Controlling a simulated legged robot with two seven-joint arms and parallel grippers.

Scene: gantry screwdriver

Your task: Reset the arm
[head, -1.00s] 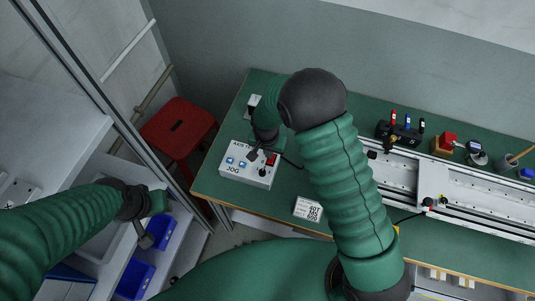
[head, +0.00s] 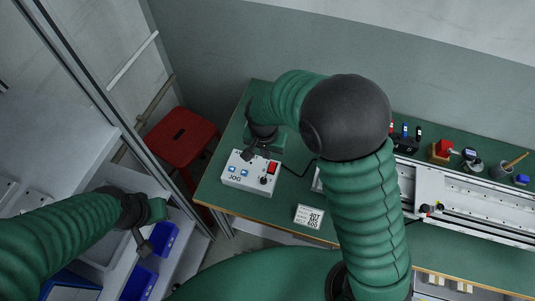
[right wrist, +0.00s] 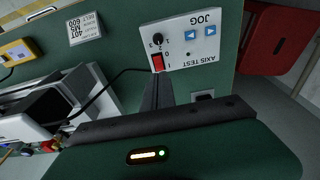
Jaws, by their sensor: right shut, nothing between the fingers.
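The white AXIS TEST / JOG control box (head: 248,183) sits at the left end of the green bench; it also shows in the right wrist view (right wrist: 190,44). It has blue arrow buttons (right wrist: 200,33), a black knob (right wrist: 157,39) and a red rocker switch (right wrist: 157,63). My right gripper (head: 247,153) is at the box's far edge, its fingers shut and empty. In the right wrist view its fingers (right wrist: 157,82) end close to the red switch; contact cannot be told. My left gripper (head: 147,243) hangs above the blue bins at lower left; its jaw opening is unclear.
A white linear gantry rail (head: 470,208) runs along the bench at right, with small tools behind it. A small printed sign (head: 309,217) stands near the front edge. A red stool (head: 180,137) is left of the bench. Blue bins (head: 163,238) sit on the left shelving.

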